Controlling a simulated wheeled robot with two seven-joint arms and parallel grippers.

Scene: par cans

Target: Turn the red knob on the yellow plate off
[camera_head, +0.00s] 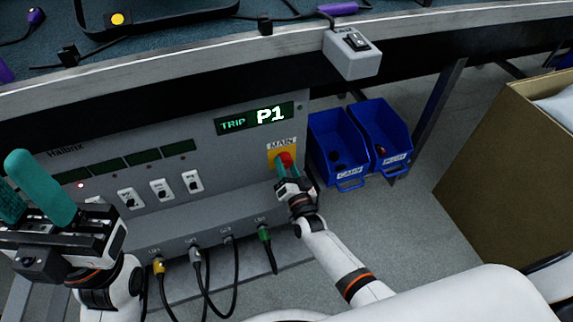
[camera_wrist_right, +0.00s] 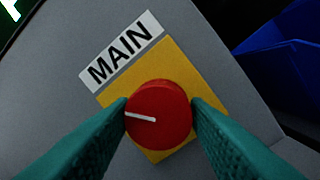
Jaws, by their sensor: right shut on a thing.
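The red knob (camera_wrist_right: 158,116) sits on the yellow plate (camera_wrist_right: 195,65) under a white "MAIN" label. A white line on the knob points left in the right wrist view. In the head view the knob (camera_head: 286,159) and the yellow plate (camera_head: 273,158) are at the right end of the grey panel. My right gripper (camera_head: 285,170) is shut on the knob, with a teal finger on each side of it. In the right wrist view the fingers (camera_wrist_right: 159,112) touch its left and right edges. My left gripper (camera_head: 28,195) is at the far left, its teal fingers apart, with nothing seen between them.
The grey panel (camera_head: 215,215) has a display (camera_head: 254,118) reading "TRIP P1", several white switches and plugged cables below. Two blue bins (camera_head: 338,135) stand just right of it. A grey switch box (camera_head: 352,55) hangs at the table edge. A cardboard box (camera_head: 505,150) is at the right.

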